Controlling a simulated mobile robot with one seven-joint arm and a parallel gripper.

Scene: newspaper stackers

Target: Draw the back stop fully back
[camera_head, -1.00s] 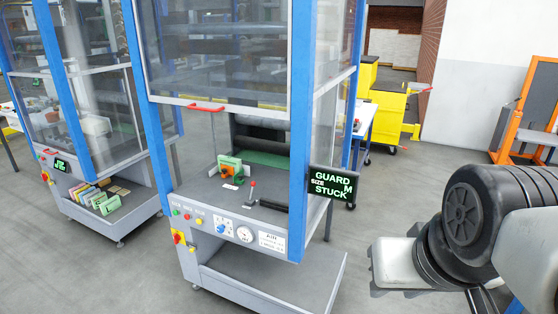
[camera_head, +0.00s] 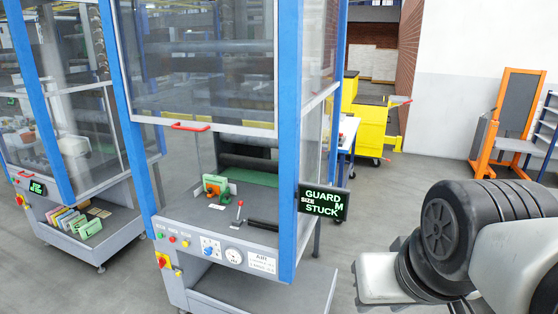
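The near stacker has a grey bed (camera_head: 190,213) below a raised clear guard with a red handle (camera_head: 191,126). On the bed stands a small green and orange block (camera_head: 216,186), with a white piece beside it. A short lever with a red knob (camera_head: 240,204) stands to its right, and a black bar (camera_head: 263,224) lies near the bed's right edge. A dark roller and a green strip show behind. I cannot tell for certain which part is the back stop. My arm is at the right, apart from the stacker; my gripper's fingers do not show.
A lower grey shelf (camera_head: 265,290) juts out at the front. A second stacker (camera_head: 90,225) stands left. Yellow carts (camera_head: 370,127) and an orange frame (camera_head: 505,118) stand behind. Floor between is clear.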

